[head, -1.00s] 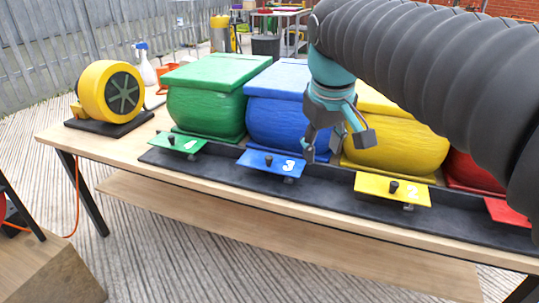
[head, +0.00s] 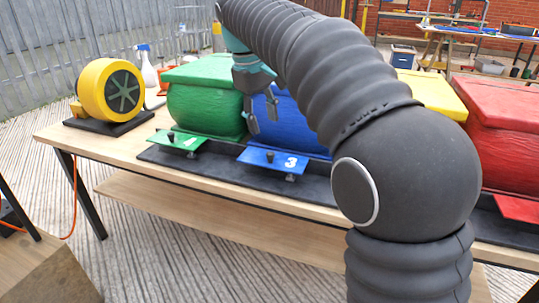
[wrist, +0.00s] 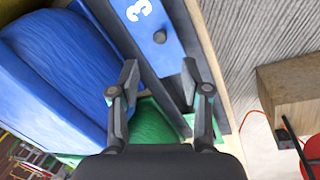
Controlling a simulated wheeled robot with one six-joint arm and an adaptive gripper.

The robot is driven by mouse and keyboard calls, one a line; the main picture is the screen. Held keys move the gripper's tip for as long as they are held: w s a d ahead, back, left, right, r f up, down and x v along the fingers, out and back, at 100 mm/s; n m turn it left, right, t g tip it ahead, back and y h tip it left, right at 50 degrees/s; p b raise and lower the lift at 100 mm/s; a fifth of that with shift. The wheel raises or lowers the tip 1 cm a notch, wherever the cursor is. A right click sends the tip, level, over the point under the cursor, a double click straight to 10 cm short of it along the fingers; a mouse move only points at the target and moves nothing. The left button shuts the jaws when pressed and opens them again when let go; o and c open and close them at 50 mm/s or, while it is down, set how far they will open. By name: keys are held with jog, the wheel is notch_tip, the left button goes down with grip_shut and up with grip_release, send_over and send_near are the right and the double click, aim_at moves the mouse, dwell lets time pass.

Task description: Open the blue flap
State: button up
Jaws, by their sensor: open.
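The blue flap (head: 258,157) is a flat plate with a white 3 and a dark knob (head: 270,156), in front of the blue inflated box (head: 300,126). In the wrist view the blue flap (wrist: 146,22) is at the top centre, beyond the fingertips, with its knob (wrist: 160,36) showing. My gripper (head: 262,118) is open and empty. It hangs in front of the blue box near the green one, above and behind the flap in the head view. In the wrist view the open fingers (wrist: 160,80) point towards the flap and are apart from the knob.
A green flap (head: 180,140) and green box (head: 205,105) stand to the left. A yellow blower (head: 97,92) sits at the table's left end. Yellow (head: 440,95) and red (head: 510,130) boxes are right. My arm hides the yellow flap.

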aim_at(270, 153)
jog(key=b+x, duration=0.2)
jog(key=x, duration=0.7)
jog(key=shift+f, duration=0.4)
grip_shut()
